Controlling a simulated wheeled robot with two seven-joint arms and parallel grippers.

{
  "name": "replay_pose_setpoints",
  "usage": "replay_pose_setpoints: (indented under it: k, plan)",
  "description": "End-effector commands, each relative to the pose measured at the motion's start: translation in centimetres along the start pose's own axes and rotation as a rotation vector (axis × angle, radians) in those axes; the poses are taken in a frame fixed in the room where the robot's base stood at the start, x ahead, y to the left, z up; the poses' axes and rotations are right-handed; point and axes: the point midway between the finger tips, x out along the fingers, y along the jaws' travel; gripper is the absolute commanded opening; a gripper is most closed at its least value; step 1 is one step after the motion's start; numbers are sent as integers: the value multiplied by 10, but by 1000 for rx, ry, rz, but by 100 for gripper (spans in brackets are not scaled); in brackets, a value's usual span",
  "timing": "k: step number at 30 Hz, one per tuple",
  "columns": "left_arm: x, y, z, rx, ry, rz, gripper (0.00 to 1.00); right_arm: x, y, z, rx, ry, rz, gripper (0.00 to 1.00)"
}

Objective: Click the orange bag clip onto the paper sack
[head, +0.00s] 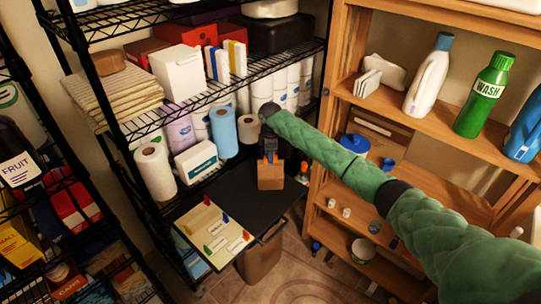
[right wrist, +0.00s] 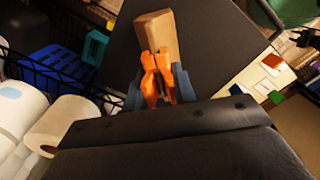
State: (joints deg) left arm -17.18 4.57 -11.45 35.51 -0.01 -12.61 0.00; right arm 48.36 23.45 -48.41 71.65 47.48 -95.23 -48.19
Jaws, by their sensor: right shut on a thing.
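The brown paper sack (head: 270,178) stands on the dark table (head: 240,190) in the head view. In the right wrist view its tan body (right wrist: 156,28) shows just beyond my fingertips. My right gripper (head: 269,150) points down at the sack's top. It is shut on the orange bag clip (right wrist: 150,78), which shows between the blue-grey fingers in the right wrist view. The clip overlaps the sack's near end there; I cannot tell whether it bites on it. The clip is hidden in the head view. My left gripper is out of view.
A pale board (head: 213,232) with small coloured pieces lies at the table's front left. Wire racks with paper rolls (head: 155,170) stand close behind and left. A wooden shelf (head: 430,120) with bottles stands to the right. A small orange item (head: 303,174) is right of the sack.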

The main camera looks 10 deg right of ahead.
Motion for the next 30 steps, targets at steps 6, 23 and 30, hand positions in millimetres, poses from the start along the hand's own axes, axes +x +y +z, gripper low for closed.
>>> replay_pose_setpoints:
  k: [6,23,30]
  plan:
    - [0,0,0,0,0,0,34,2,0,0,0,0,0,6]
    - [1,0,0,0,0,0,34,10,0,0,0,0,0,36]
    - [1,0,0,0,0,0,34,10,0,0,0,0,0,52]
